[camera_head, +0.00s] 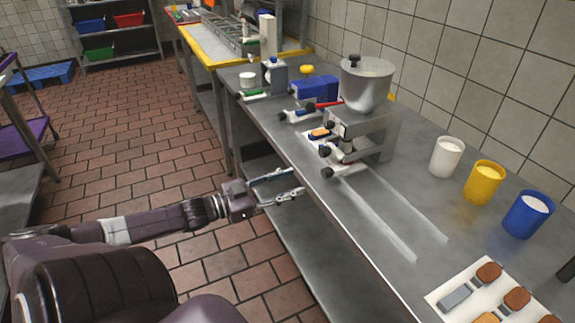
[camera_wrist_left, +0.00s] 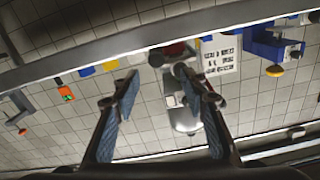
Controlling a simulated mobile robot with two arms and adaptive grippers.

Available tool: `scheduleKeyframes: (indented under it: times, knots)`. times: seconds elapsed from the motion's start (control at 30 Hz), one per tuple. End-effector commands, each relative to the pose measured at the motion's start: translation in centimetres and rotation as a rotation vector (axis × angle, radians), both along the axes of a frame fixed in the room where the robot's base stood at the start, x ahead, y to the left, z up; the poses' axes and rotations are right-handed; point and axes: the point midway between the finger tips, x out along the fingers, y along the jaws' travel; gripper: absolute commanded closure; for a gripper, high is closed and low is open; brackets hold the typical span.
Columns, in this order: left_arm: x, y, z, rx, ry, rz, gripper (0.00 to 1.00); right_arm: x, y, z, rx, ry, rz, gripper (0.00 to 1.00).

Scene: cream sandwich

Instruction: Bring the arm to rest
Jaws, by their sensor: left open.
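My left gripper (camera_head: 298,182) is open and empty. In the head view it hangs beside the front edge of the steel counter (camera_head: 400,215), over the gap between floor and counter. Its two blue-padded fingers also show, spread apart, in the left wrist view (camera_wrist_left: 155,85). My left arm reaches in from the left of the head view. My right gripper is in neither view.
A machine with a metal hopper (camera_head: 367,85) stands on the counter. White (camera_head: 446,157), yellow (camera_head: 484,182) and blue (camera_head: 528,214) cups stand to its right. A white board (camera_head: 450,291) with several brown-topped pieces lies near the front. Tiled floor (camera_head: 160,150) is open at left.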

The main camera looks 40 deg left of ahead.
Motion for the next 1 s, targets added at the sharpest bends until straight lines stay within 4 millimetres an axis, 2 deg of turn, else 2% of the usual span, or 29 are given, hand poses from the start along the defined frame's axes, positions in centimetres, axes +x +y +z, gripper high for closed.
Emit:
scheduleKeyframes:
  times: [0.73, 0.77, 0.87, 0.97, 1.0]
  knots:
    - [-0.4, 0.4, -0.4, 0.001, 0.006, 0.009, 0.6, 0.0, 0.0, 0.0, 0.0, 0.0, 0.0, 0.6]
    - [-0.5, 0.7, -0.9, 0.002, 0.012, 0.02, 0.6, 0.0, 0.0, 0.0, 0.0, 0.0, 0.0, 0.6]
    - [-1.0, 2.6, -4.0, 0.015, 0.057, 0.085, 0.6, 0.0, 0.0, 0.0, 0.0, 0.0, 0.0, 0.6]
    - [-2.4, 5.2, -9.5, 0.038, 0.142, 0.188, 0.6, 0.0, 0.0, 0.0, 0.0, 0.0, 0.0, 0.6]
    - [-3.3, 6.2, -12.2, 0.047, 0.187, 0.232, 0.6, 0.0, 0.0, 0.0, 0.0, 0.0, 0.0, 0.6]
